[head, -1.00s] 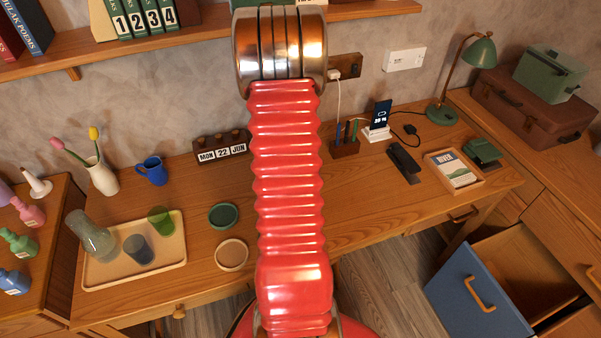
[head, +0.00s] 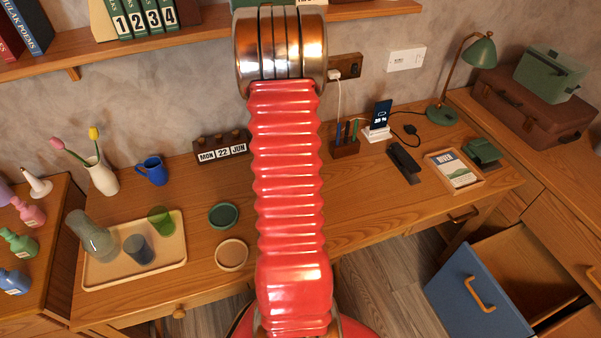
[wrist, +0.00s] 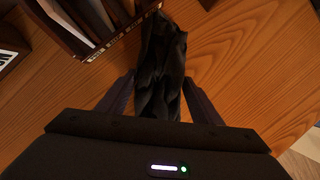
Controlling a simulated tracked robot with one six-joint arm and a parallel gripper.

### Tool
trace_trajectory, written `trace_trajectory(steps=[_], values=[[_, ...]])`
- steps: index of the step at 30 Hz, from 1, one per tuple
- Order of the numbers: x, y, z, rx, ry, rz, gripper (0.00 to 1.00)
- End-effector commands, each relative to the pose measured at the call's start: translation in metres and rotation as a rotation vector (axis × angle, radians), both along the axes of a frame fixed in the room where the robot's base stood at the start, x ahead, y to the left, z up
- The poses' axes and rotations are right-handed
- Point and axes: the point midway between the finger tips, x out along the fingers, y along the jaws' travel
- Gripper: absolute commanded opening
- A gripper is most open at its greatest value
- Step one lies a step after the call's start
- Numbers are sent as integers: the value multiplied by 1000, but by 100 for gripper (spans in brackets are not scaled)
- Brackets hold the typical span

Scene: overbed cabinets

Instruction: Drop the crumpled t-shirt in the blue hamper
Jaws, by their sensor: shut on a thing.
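A dark, crumpled cloth (wrist: 163,48), which looks like the t-shirt, is in the wrist view. My gripper (wrist: 159,78) is shut on it, with one finger on each side. The cloth extends ahead of the fingers over a wooden surface; I cannot tell whether it touches that surface. In the head view my red arm hides the gripper and the cloth. No blue hamper shows in either view.
The desk (head: 300,238) holds a tray (head: 105,275) with glassware, a blue mug (head: 154,171), a calendar block (head: 222,148), a pen holder (head: 345,146) and a phone stand (head: 377,132). An open drawer with a blue front (head: 470,297) juts out at the lower right.

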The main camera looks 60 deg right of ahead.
Motion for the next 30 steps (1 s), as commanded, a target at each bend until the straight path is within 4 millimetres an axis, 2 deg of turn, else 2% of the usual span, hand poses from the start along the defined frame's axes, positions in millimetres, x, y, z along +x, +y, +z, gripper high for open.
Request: trace_trajectory(steps=[9,18,26,30], values=[[0,0,0,-1,0,-1,29],[0,-1,4,-2,-1,-3,29],[0,-1,28,-4,-2,-2,29],[0,-2,50,-5,-2,-3,29]])
